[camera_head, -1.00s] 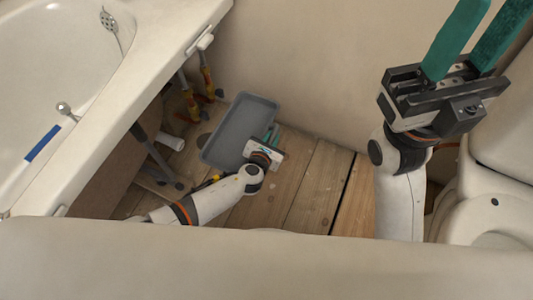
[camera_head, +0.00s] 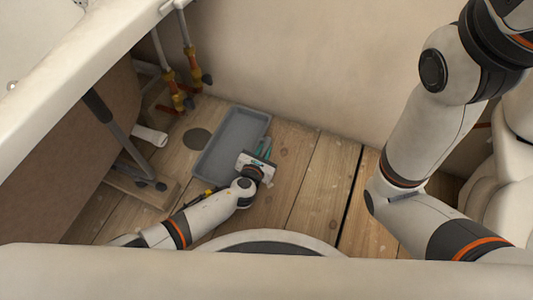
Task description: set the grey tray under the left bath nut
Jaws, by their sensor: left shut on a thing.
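The grey tray (camera_head: 211,166) is a shallow rectangle over the plank floor, right of the bath pipes. My left gripper (camera_head: 264,152) has its green fingers at the tray's right long rim and is shut on it. I cannot tell whether the tray touches the floor. Two upright pipes carry brass fittings under the bath edge; the left one's fitting, with its nut (camera_head: 173,88), is left of and beyond the tray. The tray is beside the pipes, not beneath them. My right arm's links fill the right side; its gripper is out of view.
A floor hole (camera_head: 197,138) lies just left of the tray. A white cylinder (camera_head: 150,135) and a bath leg (camera_head: 118,135) stand further left, by the bath panel (camera_head: 60,150). The wall (camera_head: 300,60) closes the back. Bare planks (camera_head: 325,180) lie to the right.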

